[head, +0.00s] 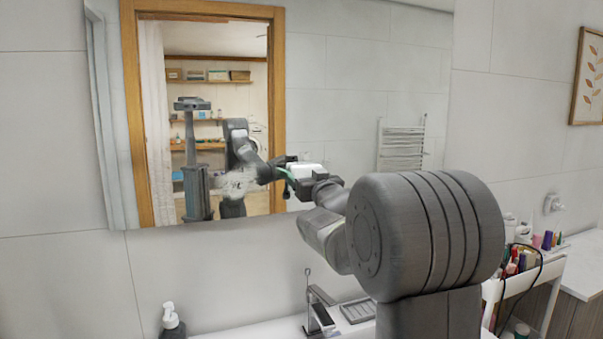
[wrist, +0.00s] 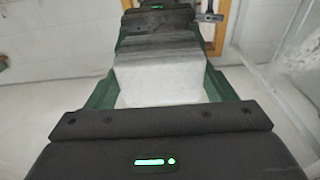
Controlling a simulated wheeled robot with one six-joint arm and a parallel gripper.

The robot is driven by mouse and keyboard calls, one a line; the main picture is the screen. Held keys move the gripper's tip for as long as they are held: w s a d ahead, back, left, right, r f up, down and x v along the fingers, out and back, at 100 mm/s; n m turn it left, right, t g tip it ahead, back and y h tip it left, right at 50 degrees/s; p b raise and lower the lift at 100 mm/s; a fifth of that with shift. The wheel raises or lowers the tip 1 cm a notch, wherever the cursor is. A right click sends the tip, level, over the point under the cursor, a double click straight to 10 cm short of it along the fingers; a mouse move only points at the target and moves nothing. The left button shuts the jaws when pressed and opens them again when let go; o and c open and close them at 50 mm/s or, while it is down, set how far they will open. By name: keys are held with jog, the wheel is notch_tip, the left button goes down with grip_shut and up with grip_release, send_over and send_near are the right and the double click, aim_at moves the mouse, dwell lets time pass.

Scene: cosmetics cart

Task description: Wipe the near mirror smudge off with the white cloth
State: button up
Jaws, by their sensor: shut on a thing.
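My gripper (head: 292,176) is shut on the white cloth (head: 305,170), held in front of the mirror (head: 340,65) near its lower edge. In the wrist view the cloth (wrist: 160,80) fills the space between the green fingers. The reflected gripper faces it closely there; I cannot tell whether the cloth touches the glass. A pale, cloudy smudge (head: 238,181) shows on the mirror to the left of my gripper, over the reflection of my arm. It is the only smudge I can make out. My arm hides the mirror's lower right part.
A faucet (head: 317,312) and a soap dispenser (head: 171,322) stand below the mirror. A white cart (head: 530,280) with cosmetics is at the right. A framed leaf picture (head: 589,77) hangs on the right wall. The doorway and towel rack are reflections.

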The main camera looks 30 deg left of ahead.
jog(key=shift+w+d+r+p, duration=0.15)
jog(key=shift+w+d+p, duration=0.45)
jog(key=shift+w+p, duration=0.2)
jog(key=shift+w+d+p, duration=0.6)
jog(key=shift+w+p, duration=0.05)
jog(key=shift+w, duration=0.05)
jog(key=shift+b, duration=0.4)
jog(key=shift+s+a+f+b, duration=0.3)
jog(key=shift+s+a+b, duration=0.15)
jog(key=shift+b, duration=0.15)
jog(key=shift+s+a+b, duration=0.5)
jog(key=shift+s+b, duration=0.2)
jog(key=shift+s+a+b, duration=0.45)
jog(key=shift+s+b, duration=0.2)
jog(key=s+a+b, duration=0.1)
jog(key=b, duration=0.2)
jog(key=shift+s+a, duration=0.1)
jog(key=shift+s, duration=0.05)
jog(key=shift+s+a+r+b, duration=0.15)
jog(key=shift+s+a+b, duration=0.25)
jog(key=shift+s+b, duration=0.2)
